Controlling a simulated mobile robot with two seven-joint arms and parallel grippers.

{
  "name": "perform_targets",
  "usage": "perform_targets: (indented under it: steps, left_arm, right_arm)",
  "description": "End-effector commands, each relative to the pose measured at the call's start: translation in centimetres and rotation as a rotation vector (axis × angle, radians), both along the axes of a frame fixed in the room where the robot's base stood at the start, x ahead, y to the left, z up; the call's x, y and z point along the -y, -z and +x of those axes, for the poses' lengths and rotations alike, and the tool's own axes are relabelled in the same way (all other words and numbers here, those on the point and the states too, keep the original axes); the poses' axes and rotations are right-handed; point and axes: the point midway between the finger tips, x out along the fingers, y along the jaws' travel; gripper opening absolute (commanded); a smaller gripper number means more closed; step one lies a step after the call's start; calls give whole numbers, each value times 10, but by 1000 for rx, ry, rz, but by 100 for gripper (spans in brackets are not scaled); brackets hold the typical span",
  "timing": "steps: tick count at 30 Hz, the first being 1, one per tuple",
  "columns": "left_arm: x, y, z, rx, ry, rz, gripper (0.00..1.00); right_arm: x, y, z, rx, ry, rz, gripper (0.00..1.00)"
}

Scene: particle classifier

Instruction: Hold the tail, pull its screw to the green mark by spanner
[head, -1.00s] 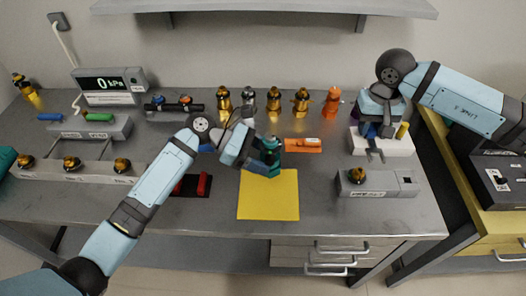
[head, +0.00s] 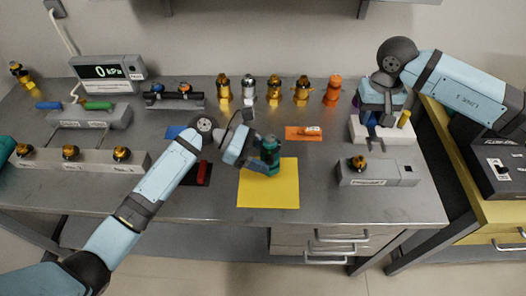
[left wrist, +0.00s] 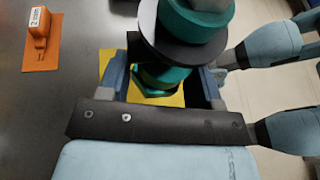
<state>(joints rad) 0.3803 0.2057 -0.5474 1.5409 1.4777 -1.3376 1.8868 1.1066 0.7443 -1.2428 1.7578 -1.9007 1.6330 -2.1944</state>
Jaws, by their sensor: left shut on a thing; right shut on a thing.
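My left gripper (head: 260,160) is shut on a teal-and-black part (head: 269,150), which appears to be the tail. The part is over the upper area of the yellow mat (head: 268,192); whether it touches the mat is unclear. In the left wrist view, the gripper's fingers (left wrist: 163,84) stand either side of the part's teal lower section (left wrist: 160,78), with a wide black disc above. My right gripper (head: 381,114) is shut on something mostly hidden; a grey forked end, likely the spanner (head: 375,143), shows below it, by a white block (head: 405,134). The screw and green mark cannot be made out.
An orange card (head: 291,134) lies behind the mat, and several gold, silver and orange fittings (head: 274,89) stand at the back. A grey block (head: 385,179) with a gold fitting is at right. A red-and-black item (head: 203,174) lies left of the mat.

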Motion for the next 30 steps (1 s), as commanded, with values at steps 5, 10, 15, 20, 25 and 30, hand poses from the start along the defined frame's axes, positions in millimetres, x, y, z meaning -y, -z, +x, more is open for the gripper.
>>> perform_targets:
  steps: [5,10,15,20,25,30]
  left_arm:
    - [0,8,0,1,0,-2,2]
    - [0,16,0,0,0,-2,2]
    - [0,24,0,1,0,-2,2]
    - [0,31,0,0,0,-2,2]
    - [0,39,0,1,0,-2,2]
    - [0,47,0,1,0,-2,2]
  right_arm:
    - [0,1,0,1,0,0,0]
    - [0,3,0,1,0,0,0]
    - [0,5,0,1,0,0,0]
    - [0,6,0,1,0,0,0]
    - [0,8,0,0,0,0,0]
    - [0,10,0,1,0,0,0]
